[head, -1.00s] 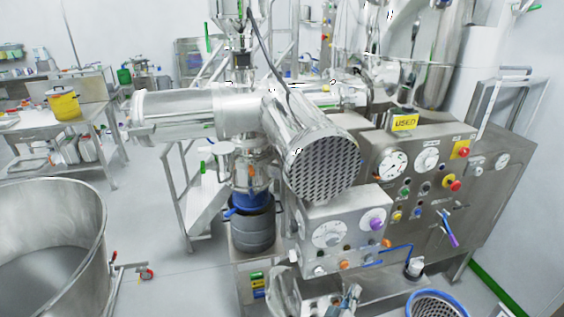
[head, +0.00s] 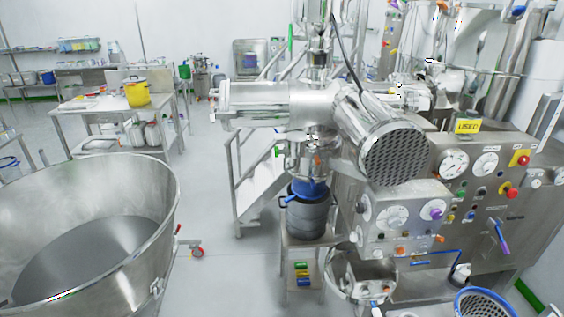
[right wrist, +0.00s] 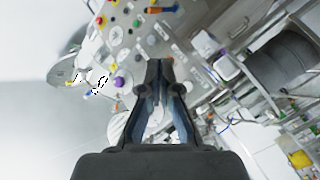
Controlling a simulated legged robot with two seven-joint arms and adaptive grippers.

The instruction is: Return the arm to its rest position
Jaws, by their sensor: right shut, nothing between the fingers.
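My right gripper (right wrist: 160,100) shows in the right wrist view, with its dark fingers drawn together and nothing held between them. Beyond the fingertips, that view shows the steel control panel (right wrist: 137,45) at a tilted angle, with dials and coloured knobs. The gripper appears apart from the panel. In the head view I cannot make out either of my grippers. My left gripper is in neither view.
The granulator with its perforated round end (head: 396,158) stands at centre right. A grey drum with a blue collar (head: 306,220) stands below it. A large steel bowl (head: 150,262) fills the lower left. A yellow pot (head: 137,92) is on a back table.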

